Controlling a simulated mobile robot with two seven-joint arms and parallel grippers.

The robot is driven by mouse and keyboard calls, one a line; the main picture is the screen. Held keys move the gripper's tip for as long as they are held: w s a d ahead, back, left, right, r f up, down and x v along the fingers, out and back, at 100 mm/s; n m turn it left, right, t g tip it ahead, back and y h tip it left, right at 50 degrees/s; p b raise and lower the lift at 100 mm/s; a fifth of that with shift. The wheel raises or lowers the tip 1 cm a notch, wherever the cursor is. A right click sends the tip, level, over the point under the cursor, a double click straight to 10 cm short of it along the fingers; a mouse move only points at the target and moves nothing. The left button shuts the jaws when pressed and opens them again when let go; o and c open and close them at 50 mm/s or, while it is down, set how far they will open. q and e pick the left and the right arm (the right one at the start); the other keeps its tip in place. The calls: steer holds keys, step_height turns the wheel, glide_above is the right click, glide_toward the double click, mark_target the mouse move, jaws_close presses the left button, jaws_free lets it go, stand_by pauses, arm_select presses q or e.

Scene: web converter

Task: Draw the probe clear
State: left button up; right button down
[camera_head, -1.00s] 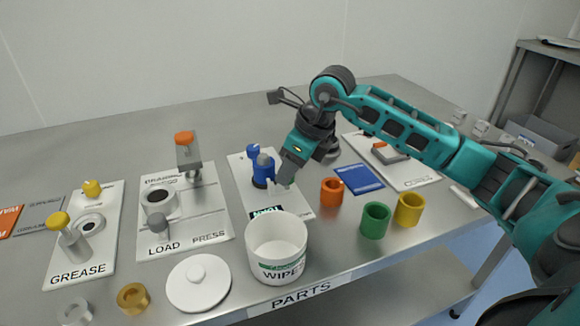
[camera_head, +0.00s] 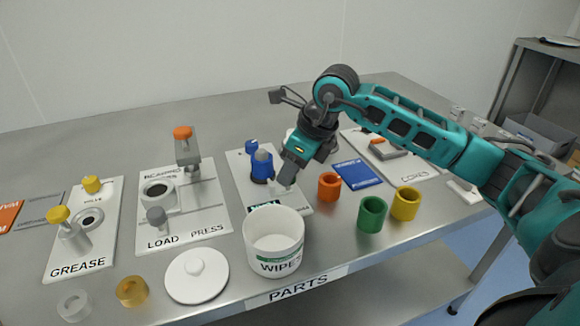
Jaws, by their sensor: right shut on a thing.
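A smaller blue part (camera_head: 251,146) stands behind the fixture. My left gripper is not in view.
A white wipes tub (camera_head: 274,256) stands open in front of the gripper, its lid (camera_head: 197,275) to the left. Orange (camera_head: 329,187), green (camera_head: 371,216) and yellow (camera_head: 405,204) cups stand to the right. The load press (camera_head: 187,155) and grease board (camera_head: 58,255) are left.

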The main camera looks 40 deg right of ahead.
steer(key=c, duration=0.8)
jaws_free()
steer(key=shift+s, duration=0.25)
steer(key=shift+r, duration=0.1)
steer(key=shift+r, duration=0.35)
steer(key=p+v, duration=0.1)
steer(key=v, duration=1.1)
steer(key=shift+p, duration=0.4)
steer(key=shift+s, duration=0.1)
